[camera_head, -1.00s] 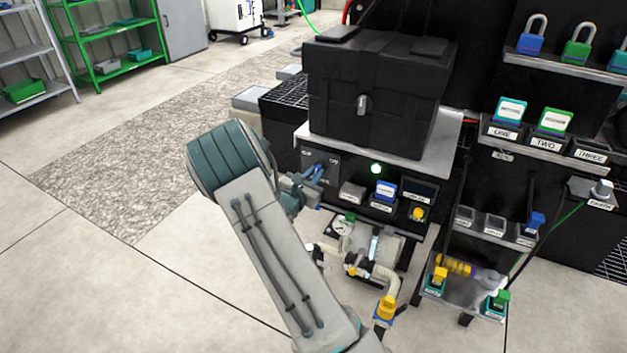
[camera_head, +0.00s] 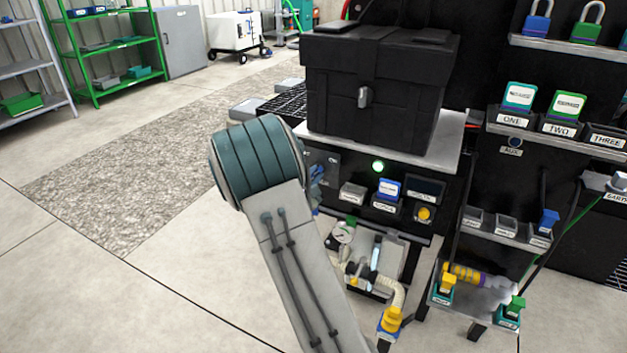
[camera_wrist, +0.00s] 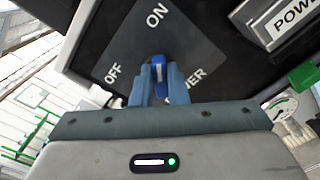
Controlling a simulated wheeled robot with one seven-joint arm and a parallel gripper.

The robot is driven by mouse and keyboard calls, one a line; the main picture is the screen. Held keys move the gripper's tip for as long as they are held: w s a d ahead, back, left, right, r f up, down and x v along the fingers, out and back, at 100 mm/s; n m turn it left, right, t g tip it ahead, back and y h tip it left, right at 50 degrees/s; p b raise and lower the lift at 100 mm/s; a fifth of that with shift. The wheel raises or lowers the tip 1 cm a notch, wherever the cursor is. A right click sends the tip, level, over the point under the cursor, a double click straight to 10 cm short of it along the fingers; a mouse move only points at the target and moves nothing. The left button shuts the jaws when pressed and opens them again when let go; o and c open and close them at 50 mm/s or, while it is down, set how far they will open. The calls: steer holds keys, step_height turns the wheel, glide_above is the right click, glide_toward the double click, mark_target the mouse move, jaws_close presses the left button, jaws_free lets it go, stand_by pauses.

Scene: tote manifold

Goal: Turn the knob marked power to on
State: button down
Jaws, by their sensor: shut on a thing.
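The power knob (camera_wrist: 158,66) is blue with a white line, on a dark plate (camera_wrist: 190,48) marked ON, OFF and POWER. In the wrist view its white line runs up toward ON, and OFF lies to the left. My gripper (camera_wrist: 159,78) is shut on the knob, with one blue finger on each side. In the head view the panel's plate (camera_head: 322,160) shows beside my arm. My gripper (camera_head: 316,178) is partly hidden there by my wrist, and the knob cannot be made out.
A large black case (camera_head: 380,90) stands on the bench above. A gauge (camera_head: 343,232) and hoses lie below. Shelves with labelled holders (camera_head: 512,120) stand at the right. The floor at left is clear.

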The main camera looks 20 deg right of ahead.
steer(key=shift+f, duration=0.1)
stand_by(0.3)
steer(key=c, duration=1.4)
jaws_free()
steer(key=shift+c, duration=0.2)
steer(key=shift+s, duration=0.1)
steer(key=p+v, duration=0.2)
steer(key=v, duration=1.1)
steer(key=shift+s+a, duration=0.2)
steer(key=shift+a, duration=0.1)
